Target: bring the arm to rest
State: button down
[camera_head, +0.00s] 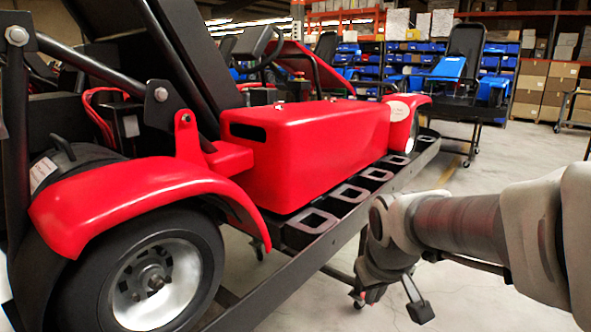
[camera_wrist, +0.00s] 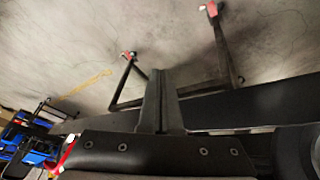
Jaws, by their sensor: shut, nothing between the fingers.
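My arm reaches in from the right in the head view, its wrist bent downward beside the stand's rail. My gripper (camera_head: 420,311) hangs low over the floor there, partly hidden behind the wrist. In the wrist view the two dark fingers of my gripper (camera_wrist: 161,75) lie together, shut and empty. The red kart (camera_head: 310,150) sits on a black stand (camera_head: 335,222) to the left of my arm. The wrist looks close to the stand's rail in the head view; I cannot tell the exact gap.
In the wrist view, stand legs (camera_wrist: 225,50) with casters rise from the grey floor. Another kart (camera_head: 462,68) stands on its own stand farther back. Shelves with blue bins (camera_head: 408,56) and boxes (camera_head: 545,85) line the back. Open floor (camera_head: 520,155) lies behind my arm.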

jog(key=s+r+m, duration=0.1)
jog(key=s+r, duration=0.1)
jog(key=s, duration=0.6)
jog(key=s+r+m, duration=0.2)
jog(key=s, duration=0.5)
notch_tip(320, 180, up, 24)
jog(key=p, duration=2.5)
jog(key=shift+d+r+t+y, duration=0.2)
jog(key=shift+t+y, duration=0.1)
jog(key=shift+a+n, duration=0.1)
jog(key=shift+n, duration=0.2)
